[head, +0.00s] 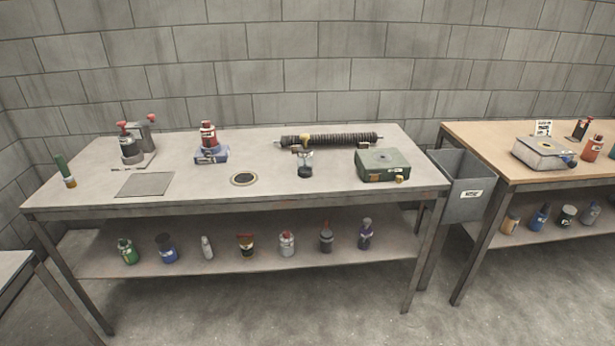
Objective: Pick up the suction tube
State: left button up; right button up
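A dark ribbed tube (345,138), which looks like the suction tube, lies lengthwise from left to right near the back edge of the grey workbench (110,212). A small jar with a dark base and brownish top (305,164) stands just in front of it and overlaps its lower left part in the picture. Neither of my grippers shows in the head view.
A green box (382,165) sits right of the tube's front. A red-topped bottle on a blue base (210,143), a clamp-like device (132,146), a flat plate (144,184) and a round disc (243,179) stand left. A grey bin (465,190) hangs between the tables.

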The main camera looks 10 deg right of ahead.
aim_at(305, 156)
jog(key=u, duration=0.45)
jog(key=i, duration=2.25)
jog(key=z, duration=1.1)
